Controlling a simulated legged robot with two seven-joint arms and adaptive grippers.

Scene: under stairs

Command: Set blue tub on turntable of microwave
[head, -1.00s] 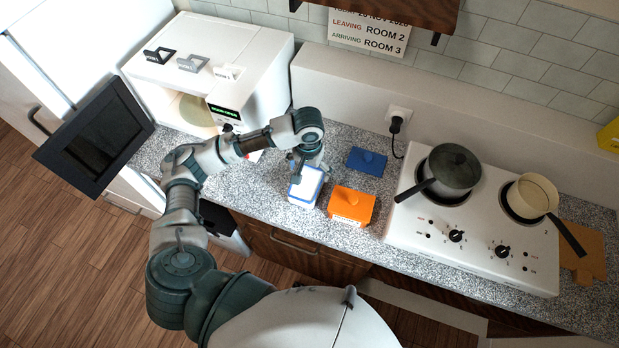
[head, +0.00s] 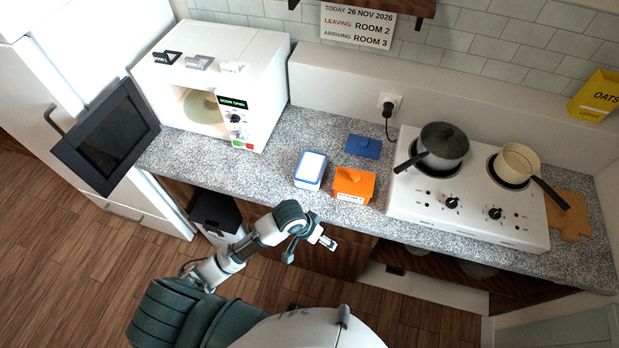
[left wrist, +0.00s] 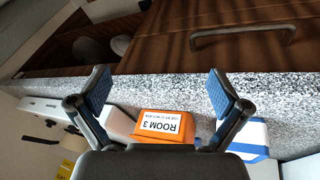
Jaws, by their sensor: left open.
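The blue tub (head: 310,170), a white box with a blue rim and a white top or inside, stands on the counter left of the orange tub. Part of it shows at the right in the left wrist view (left wrist: 255,137). The microwave (head: 262,82) stands at the back left with its dark door (head: 105,137) swung open. Its pale round turntable (head: 197,106) is partly visible inside, with nothing seen on it. My left gripper (head: 308,246) is open and empty, in front of the counter's edge and apart from the tub. My right gripper is not in view.
An orange tub (head: 353,184) labelled ROOM 3 and a flat blue lid (head: 364,146) lie right of the blue tub. The hob (head: 465,215) with two pans is further right. The counter (head: 255,180) between microwave and blue tub is clear.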

